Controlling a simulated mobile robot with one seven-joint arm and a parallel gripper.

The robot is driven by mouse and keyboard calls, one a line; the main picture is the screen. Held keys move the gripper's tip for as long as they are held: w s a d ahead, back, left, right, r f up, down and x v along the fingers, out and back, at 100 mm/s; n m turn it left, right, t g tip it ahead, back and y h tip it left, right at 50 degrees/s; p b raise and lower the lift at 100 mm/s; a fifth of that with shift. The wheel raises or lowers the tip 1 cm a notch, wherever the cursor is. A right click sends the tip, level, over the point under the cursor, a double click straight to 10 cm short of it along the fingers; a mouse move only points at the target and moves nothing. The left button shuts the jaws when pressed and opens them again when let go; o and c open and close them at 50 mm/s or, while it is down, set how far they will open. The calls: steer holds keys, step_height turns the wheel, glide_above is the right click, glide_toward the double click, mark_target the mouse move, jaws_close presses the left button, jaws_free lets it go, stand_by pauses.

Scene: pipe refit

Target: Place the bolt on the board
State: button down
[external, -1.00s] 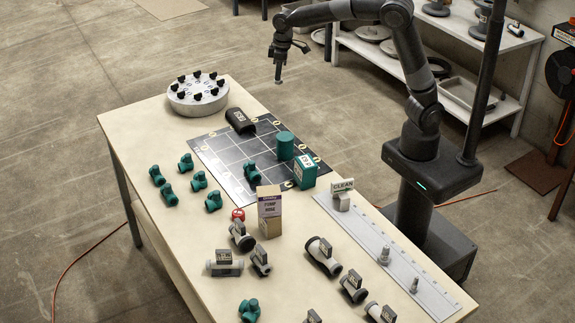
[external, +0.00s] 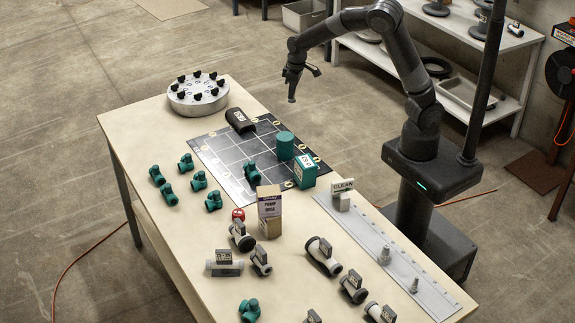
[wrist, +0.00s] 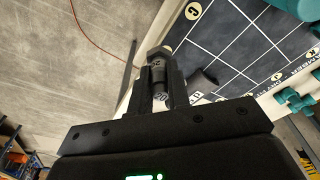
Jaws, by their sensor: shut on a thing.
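My gripper (external: 291,92) is beyond the far edge of the table, in the air over the floor. In the wrist view, my gripper (wrist: 158,88) is shut on a dark bolt (wrist: 158,74) with a wider end and pale marks on its side. Its lower end is hidden by the gripper. The black gridded board (external: 229,165) lies flat on the table, to the left of and below my gripper. Its corner also shows in the wrist view (wrist: 225,45).
Green blocks (external: 305,171), a green cylinder (external: 285,146) and a black part (external: 240,120) stand on the gridded board. A round grey disc with black knobs (external: 197,96) is at the far left. A carton (external: 270,212) and pipe fittings (external: 241,236) fill the near table. Several grid squares are bare.

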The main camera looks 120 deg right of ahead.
steer(key=w+a+f, duration=0.1)
steer(key=w+f, duration=0.1)
steer(key=w, duration=0.1)
steer(key=w+a+f, duration=0.1)
steer(key=w+f, duration=0.1)
steer(key=w, duration=0.2)
steer(key=w+a+f, duration=0.2)
steer(key=w+f, duration=0.1)
steer(key=shift+w, duration=0.3)
steer(key=shift+f, duration=1.9)
steer(key=shift+f, duration=0.1)
steer(key=c, duration=1.4)
jaws_free()
steer(key=shift+o, duration=0.2)
